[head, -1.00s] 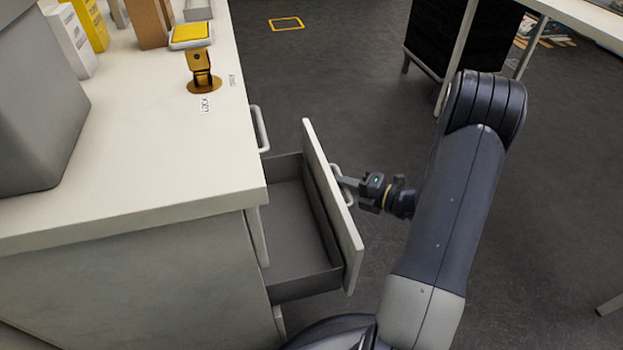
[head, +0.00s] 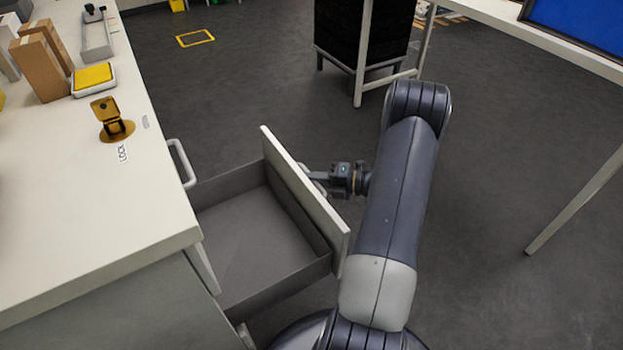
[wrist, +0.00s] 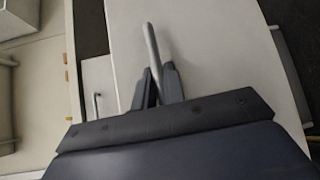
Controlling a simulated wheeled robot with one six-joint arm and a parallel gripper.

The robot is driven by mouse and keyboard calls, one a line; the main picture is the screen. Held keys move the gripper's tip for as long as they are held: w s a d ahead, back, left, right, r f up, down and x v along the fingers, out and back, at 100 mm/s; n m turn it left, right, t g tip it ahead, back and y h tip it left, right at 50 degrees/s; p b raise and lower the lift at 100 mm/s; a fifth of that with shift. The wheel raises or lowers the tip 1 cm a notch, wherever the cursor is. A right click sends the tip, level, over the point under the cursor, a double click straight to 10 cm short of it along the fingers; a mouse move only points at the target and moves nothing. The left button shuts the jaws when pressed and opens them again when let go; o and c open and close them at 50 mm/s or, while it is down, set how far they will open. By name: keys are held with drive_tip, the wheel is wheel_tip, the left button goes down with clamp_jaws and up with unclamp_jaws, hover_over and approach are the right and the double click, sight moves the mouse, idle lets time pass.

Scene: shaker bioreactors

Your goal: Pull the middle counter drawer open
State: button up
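The middle counter drawer (head: 245,235) stands well out from the counter (head: 150,225), and its grey, empty inside shows in the head view. Its pale front panel (head: 300,195) faces right. My gripper (head: 312,176) is at the outer side of this panel, on the drawer's handle. In the wrist view the light bar handle (wrist: 151,42) runs down between the two dark fingers of my gripper (wrist: 160,86), which look closed around it. The handle's lower end is hidden by the fingers.
Another drawer handle (head: 181,163) sticks out of the counter beyond the open drawer. A gold lock fitting (head: 112,122), a yellow-topped device (head: 93,80) and brown boxes (head: 38,70) stand on the counter. A white-legged table (head: 575,215) is at right. The dark floor (head: 480,170) between is clear.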

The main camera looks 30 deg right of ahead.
drive_tip(key=o, duration=0.4)
drive_tip(key=shift+o, duration=0.2)
drive_tip(key=p+v, duration=0.2)
drive_tip(key=v, duration=0.8)
drive_tip(key=shift+s+d, duration=0.25)
drive_tip(key=shift+s, duration=0.05)
drive_tip(key=shift+a, duration=0.1)
drive_tip(key=b+x, duration=0.2)
drive_tip(key=x, duration=0.8)
drive_tip(key=shift+w+a, duration=0.15)
drive_tip(key=shift+w, duration=0.1)
drive_tip(key=shift+a, duration=0.2)
